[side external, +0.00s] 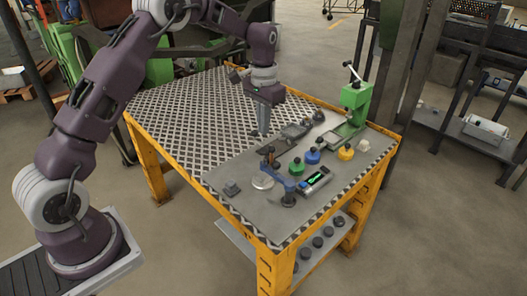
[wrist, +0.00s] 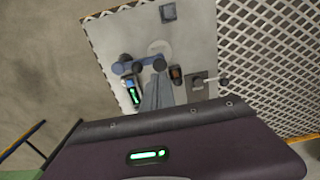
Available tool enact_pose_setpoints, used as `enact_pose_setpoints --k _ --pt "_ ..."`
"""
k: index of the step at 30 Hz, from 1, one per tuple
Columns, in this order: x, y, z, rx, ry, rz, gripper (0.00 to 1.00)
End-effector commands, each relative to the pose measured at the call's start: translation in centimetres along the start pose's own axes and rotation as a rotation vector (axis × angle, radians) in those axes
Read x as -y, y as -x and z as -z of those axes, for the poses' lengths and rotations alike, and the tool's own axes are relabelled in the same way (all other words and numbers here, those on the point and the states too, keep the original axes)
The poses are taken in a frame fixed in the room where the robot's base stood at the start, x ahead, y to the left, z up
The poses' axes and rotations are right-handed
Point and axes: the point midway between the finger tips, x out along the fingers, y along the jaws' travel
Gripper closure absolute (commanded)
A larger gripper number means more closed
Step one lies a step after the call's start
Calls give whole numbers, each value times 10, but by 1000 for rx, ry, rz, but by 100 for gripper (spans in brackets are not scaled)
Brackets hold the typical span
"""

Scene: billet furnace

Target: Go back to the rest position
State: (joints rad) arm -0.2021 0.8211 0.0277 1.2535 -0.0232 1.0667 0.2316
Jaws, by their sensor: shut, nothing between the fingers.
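My gripper (side external: 264,133) points down above the work table, near the back edge of its grey plate (side external: 232,204). Its fingers are together and hold nothing. In the wrist view, the grey fingers (wrist: 157,95) show as one narrow wedge in front of the plate. The table (side external: 190,110) has a yellow frame and a metal mesh top. My gripper seems to be apart from the things on the plate, though the exact gap under the fingertips is hard to tell.
A green lever press (side external: 355,101) stands at right. The mesh at left is clear.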

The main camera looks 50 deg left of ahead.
Motion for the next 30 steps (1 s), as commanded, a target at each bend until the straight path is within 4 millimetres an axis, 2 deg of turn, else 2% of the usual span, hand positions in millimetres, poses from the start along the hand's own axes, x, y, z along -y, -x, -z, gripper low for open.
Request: enact_pose_setpoints --k 8,11,13,15,17,18,20,21,24,27,30 --pt "0 3 -1 -1 0 0 100" --pt "-8 28 -9 -29 -1 4 100" --pt "-21 66 -28 -71 -1 10 100" --pt "-37 109 -60 -126 0 15 100" --pt "-51 140 -95 -175 -1 18 100" --pt "-61 158 -120 -209 -1 19 100" --pt "-73 177 -161 -260 0 19 100" --pt "-81 186 -189 -296 -2 18 100" --pt "-95 190 -256 -376 -3 13 100" --pt "-102 180 -305 -438 -3 7 100" --pt "-105 167 -332 -477 -1 2 100"
